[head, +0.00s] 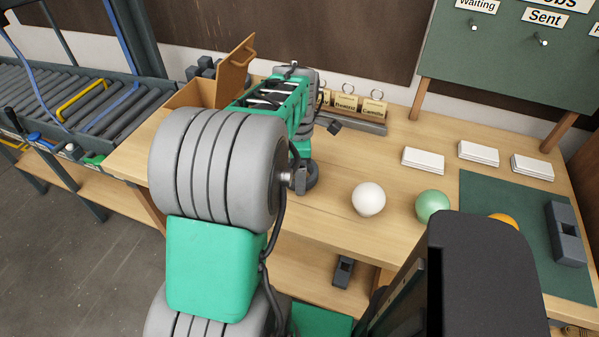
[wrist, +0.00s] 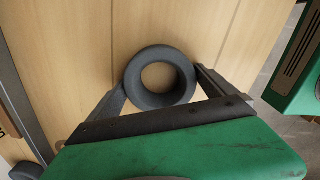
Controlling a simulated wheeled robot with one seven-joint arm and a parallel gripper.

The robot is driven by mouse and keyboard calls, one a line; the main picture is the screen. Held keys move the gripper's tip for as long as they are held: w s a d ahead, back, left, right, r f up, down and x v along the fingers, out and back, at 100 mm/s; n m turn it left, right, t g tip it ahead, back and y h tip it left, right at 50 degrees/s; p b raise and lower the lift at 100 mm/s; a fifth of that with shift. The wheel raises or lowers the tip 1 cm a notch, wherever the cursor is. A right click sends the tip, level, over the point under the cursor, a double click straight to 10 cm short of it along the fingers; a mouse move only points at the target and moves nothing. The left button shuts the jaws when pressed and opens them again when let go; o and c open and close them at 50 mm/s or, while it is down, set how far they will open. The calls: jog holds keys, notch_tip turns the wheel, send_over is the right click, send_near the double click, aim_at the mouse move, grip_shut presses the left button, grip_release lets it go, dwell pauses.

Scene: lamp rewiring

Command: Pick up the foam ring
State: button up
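The foam ring (wrist: 134,88) is a thick dark grey ring in the middle of the wrist view, with its hole facing the camera and wood showing through. My gripper (wrist: 160,76) has one finger on each side of it. Both fingertips come right up to the ring's outer edge; whether they press on it is not clear. In the head view, a dark round shape that looks like the ring (head: 311,180) is below my gripper at the workbench (head: 330,215). My arm hides part of that area, and any gap under the ring cannot be told.
A white ball (head: 368,199), a green ball (head: 432,205) and a partly hidden orange ball (head: 504,221) are to the right. A card holder (head: 355,120) stands behind my gripper. A wooden box (head: 195,95) is at the back left. White card stacks (head: 423,160) lie further right.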

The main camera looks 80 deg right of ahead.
jog(key=c, duration=1)
jog(key=shift+c, duration=0.2)
